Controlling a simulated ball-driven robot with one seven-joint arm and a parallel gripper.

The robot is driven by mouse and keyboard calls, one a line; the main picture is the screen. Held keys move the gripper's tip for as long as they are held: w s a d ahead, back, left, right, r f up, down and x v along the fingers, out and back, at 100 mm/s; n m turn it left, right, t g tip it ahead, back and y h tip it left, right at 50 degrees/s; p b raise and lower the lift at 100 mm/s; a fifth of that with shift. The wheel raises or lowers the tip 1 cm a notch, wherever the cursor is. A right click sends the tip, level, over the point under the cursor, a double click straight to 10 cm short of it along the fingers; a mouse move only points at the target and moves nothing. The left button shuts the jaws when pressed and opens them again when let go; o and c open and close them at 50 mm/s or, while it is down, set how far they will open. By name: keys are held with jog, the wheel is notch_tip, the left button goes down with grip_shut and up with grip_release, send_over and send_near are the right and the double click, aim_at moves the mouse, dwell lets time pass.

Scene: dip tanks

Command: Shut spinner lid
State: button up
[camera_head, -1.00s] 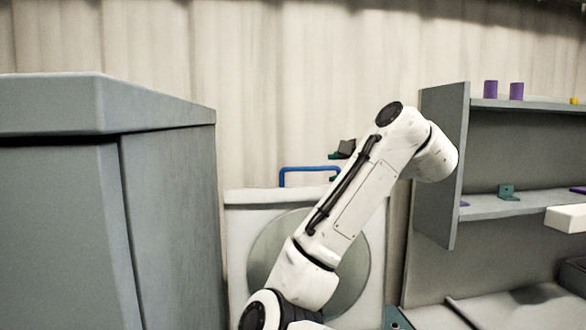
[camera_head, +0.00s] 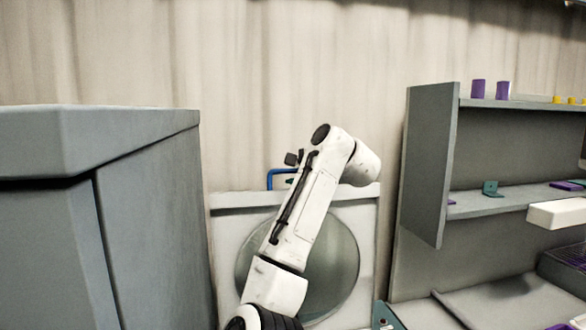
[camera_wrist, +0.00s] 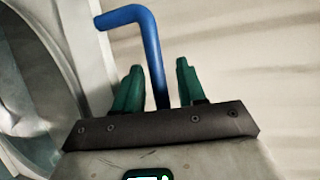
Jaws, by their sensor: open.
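The spinner lid (camera_head: 222,222) stands raised at the middle of the head view, a pale panel with a round grey disc (camera_head: 340,262) on its face. My arm hides part of it. A blue bar handle (camera_head: 270,178) rises from its top edge. In the wrist view the lid is at the left, and the bent blue handle (camera_wrist: 150,40) runs down between the two green fingers of my gripper (camera_wrist: 157,68). The fingers are apart, one on each side of the bar. I cannot tell whether either touches it. In the head view my arm mostly hides the gripper.
A large grey cabinet (camera_head: 150,190) fills the left, close beside the lid. A grey shelf unit (camera_head: 425,165) stands at the right with purple cylinders (camera_head: 478,89) on top and a green bracket (camera_head: 490,188) below. A pale wall (camera_head: 250,60) is behind.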

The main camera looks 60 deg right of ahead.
jog(key=shift+w+d+f, duration=0.1)
jog(key=shift+w, duration=0.1)
grip_shut()
dwell(0.3)
